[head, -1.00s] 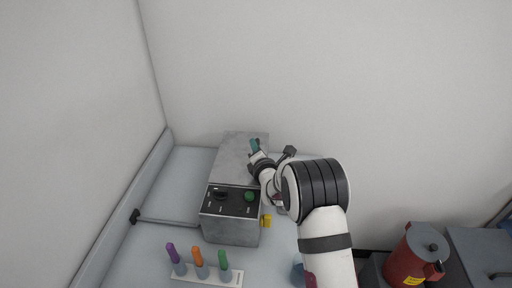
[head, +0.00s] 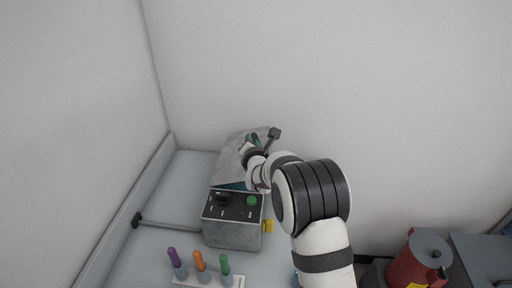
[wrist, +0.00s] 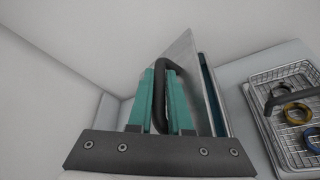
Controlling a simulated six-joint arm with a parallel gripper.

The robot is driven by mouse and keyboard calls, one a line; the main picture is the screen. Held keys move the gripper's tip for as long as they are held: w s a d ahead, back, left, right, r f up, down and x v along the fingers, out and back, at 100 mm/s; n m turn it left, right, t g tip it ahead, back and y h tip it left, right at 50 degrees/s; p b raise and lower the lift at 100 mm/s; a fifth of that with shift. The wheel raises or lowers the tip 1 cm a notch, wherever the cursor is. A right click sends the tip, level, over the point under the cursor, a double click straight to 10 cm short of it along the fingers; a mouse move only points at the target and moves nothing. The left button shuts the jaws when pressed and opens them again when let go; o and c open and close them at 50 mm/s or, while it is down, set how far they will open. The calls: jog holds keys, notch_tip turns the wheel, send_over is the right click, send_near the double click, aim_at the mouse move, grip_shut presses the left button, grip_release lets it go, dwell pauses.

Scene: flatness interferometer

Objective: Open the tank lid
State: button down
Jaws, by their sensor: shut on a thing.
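The tank (head: 233,234) is a grey metal box with a dark control panel on its front top, carrying a black knob (head: 222,198) and a green button (head: 252,201). Its grey lid (head: 230,160) is tilted up, with a dark teal opening (head: 232,185) showing beneath its front edge. In the wrist view the lid (wrist: 186,70) stands at a slant beside the opening (wrist: 212,95). My gripper (wrist: 160,98), with teal fingers, is shut on the black lid handle (wrist: 160,66). In the head view my gripper (head: 251,140) is at the lid, partly hidden by my wrist.
A rack (head: 238,281) with purple, orange and green-handled tools stands in front of the tank. A wire basket (wrist: 258,75) with coloured rings lies at the right in the wrist view. A red canister (head: 408,268) stands at the lower right. The bench left of the tank is mostly clear.

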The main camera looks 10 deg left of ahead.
jog(key=shift+a+r+n+h, duration=0.5)
jog(key=shift+a+r+n, duration=0.3)
jog(key=shift+r, duration=0.15)
jog(key=c, duration=1.1)
grip_release()
jog(key=v, duration=1.5)
jog(key=shift+s+d+r, duration=0.1)
jog(key=shift+s+r, duration=0.15)
jog(key=shift+s, duration=0.05)
